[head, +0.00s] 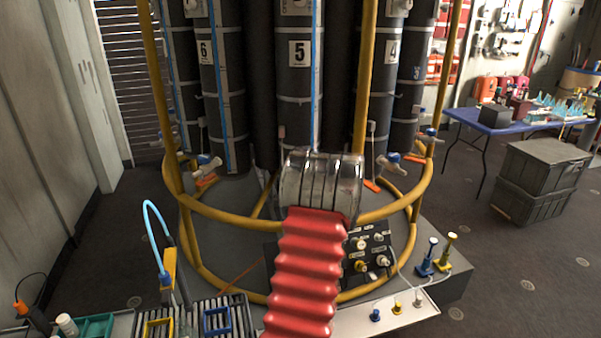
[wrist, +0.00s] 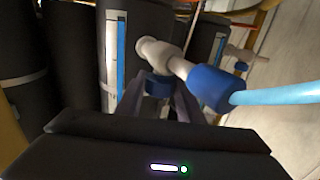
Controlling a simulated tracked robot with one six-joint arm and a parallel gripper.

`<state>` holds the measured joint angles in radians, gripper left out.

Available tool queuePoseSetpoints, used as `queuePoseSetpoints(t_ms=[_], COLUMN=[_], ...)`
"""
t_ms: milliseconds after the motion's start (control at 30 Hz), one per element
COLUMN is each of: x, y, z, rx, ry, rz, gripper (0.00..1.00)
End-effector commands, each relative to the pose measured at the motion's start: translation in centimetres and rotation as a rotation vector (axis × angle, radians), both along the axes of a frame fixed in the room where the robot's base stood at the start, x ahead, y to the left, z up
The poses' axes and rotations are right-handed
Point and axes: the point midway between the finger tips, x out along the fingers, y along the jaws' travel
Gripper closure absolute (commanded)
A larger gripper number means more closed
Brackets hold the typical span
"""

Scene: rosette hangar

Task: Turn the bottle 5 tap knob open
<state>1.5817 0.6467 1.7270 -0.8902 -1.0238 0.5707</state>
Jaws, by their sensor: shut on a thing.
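Bottle 5 (head: 300,90) is a tall dark cylinder with a white number 5 plate, at the middle of the head view. My red bellows arm and its metal end cover its lower part, so its tap and my gripper are hidden there. In the wrist view, a whitish tap (wrist: 153,50) sticks out beside the dark bottles. Its small blue knob (wrist: 158,84) sits between the dark fingers of my gripper (wrist: 158,100), which is shut on it. A blue fitting (wrist: 215,88) on the tap's outlet carries a light blue hose (wrist: 280,94).
Yellow rails (head: 240,217) ring the bottles. Other bottles with taps stand on both sides, such as bottle 6 (head: 207,80). A black valve panel (head: 367,255) is right of my arm. A blue table (head: 480,123) and grey crates (head: 535,180) stand at the right.

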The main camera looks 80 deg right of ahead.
Motion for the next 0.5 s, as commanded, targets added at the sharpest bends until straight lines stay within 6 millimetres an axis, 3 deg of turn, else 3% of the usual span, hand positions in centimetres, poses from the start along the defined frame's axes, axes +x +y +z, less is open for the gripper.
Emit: queuePoseSetpoints(t_ms=[500], x=[-0.58], y=[-0.28], z=[0.20], rx=[-0.002], ry=[-0.002], rz=[0.039], gripper=[0.89])
